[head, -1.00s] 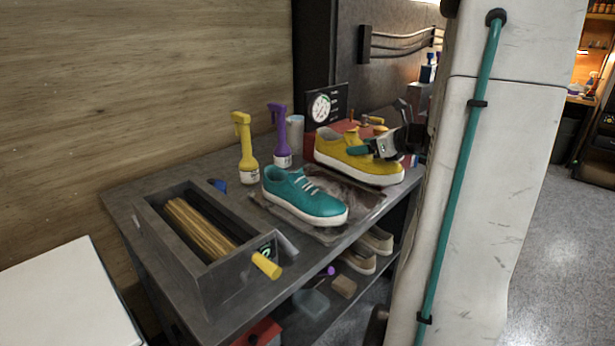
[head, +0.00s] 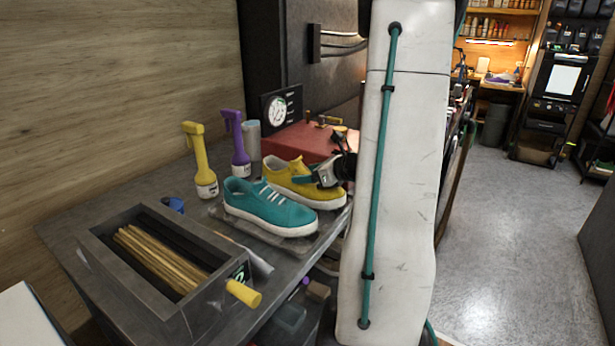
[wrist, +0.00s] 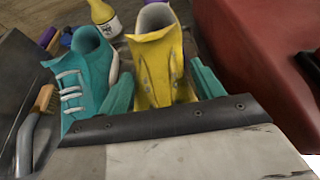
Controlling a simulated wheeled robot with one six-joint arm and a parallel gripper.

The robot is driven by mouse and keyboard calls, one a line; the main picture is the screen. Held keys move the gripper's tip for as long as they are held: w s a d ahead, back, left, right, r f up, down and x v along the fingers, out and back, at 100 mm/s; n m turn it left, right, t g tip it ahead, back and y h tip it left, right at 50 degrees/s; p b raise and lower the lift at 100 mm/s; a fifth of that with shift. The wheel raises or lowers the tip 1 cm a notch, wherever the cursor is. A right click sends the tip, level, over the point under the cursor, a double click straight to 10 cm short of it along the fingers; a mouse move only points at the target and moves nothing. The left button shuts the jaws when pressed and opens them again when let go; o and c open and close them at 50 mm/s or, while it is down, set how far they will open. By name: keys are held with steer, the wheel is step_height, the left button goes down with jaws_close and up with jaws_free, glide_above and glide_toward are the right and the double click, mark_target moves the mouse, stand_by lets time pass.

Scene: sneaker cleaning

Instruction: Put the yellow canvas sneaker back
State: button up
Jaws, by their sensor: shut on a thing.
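The yellow canvas sneaker (head: 284,176) is upright behind the teal sneaker (head: 265,210) in the head view, its toe pointing right. I cannot tell whether its sole touches the surface. My gripper (head: 318,180) is shut on its toe end. In the wrist view the yellow sneaker (wrist: 158,65) stands between the teal fingers of my gripper (wrist: 163,90), opening facing away and eyelets showing, with no laces visible. The teal sneaker (wrist: 92,75) with white laces is close beside it on the left. My gripper hides the yellow toe there.
A grey mat (head: 285,240) lies under the teal sneaker on the dark bench. A yellow spray bottle (head: 199,160) and a purple one (head: 235,145) stand behind. A red box (head: 300,141) is close behind the yellow sneaker. A tray of wooden sticks (head: 180,285) stands front left.

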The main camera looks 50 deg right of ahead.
steer(key=shift+f, duration=0.3)
steer(key=shift+f, duration=0.1)
steer(key=o, duration=1.2)
